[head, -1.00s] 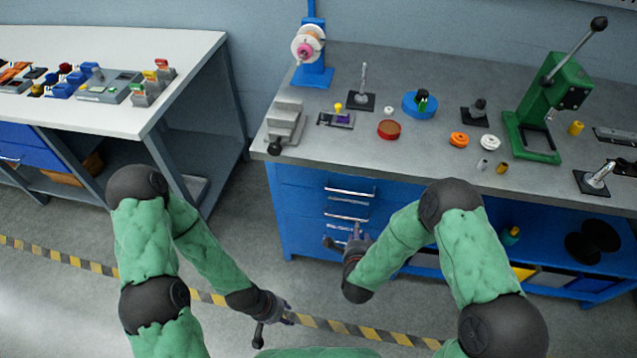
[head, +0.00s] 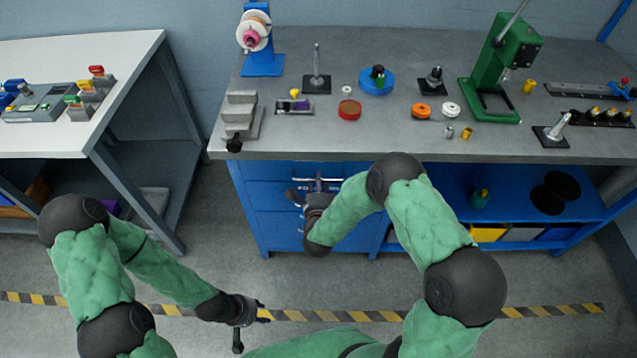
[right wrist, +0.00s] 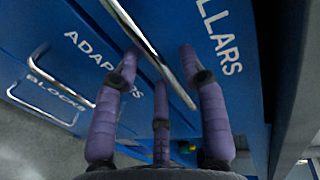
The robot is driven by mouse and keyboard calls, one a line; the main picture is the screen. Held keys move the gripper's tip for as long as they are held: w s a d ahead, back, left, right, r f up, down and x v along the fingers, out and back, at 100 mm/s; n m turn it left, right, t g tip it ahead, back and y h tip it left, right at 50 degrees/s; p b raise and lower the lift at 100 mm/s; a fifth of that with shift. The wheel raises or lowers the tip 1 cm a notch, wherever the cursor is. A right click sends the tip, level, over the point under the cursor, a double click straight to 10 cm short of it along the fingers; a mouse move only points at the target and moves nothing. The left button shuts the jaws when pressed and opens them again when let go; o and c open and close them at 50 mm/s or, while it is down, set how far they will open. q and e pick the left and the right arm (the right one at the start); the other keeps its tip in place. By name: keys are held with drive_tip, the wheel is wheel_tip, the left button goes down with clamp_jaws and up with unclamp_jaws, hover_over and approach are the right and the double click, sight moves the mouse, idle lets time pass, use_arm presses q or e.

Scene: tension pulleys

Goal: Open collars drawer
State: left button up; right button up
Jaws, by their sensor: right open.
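The collars drawer (right wrist: 222,52) is a blue drawer front in the right wrist view, its label partly cut off. Its silver bar handle (right wrist: 152,52) runs diagonally between my right gripper's fingers. My right gripper (right wrist: 175,75) is open, with fingers on both sides of the bar; contact cannot be told. In the head view my right gripper (head: 316,188) is at the upper drawers of the blue cabinet (head: 268,222), hiding part of the handles. The drawer fronts look closed. My left gripper (head: 258,312) hangs above the floor, away from the cabinet; its finger state is unclear.
The adapters drawer (right wrist: 95,60) and blocks drawer handle (right wrist: 42,98) lie beside the collars drawer. The grey bench top (head: 310,140) above overhangs the drawers and carries parts and a green press (head: 497,75). A white table (head: 85,70) stands left. Floor before the cabinet is clear.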

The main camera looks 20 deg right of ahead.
drive_tip(key=shift+x, duration=0.85)
clamp_jaws()
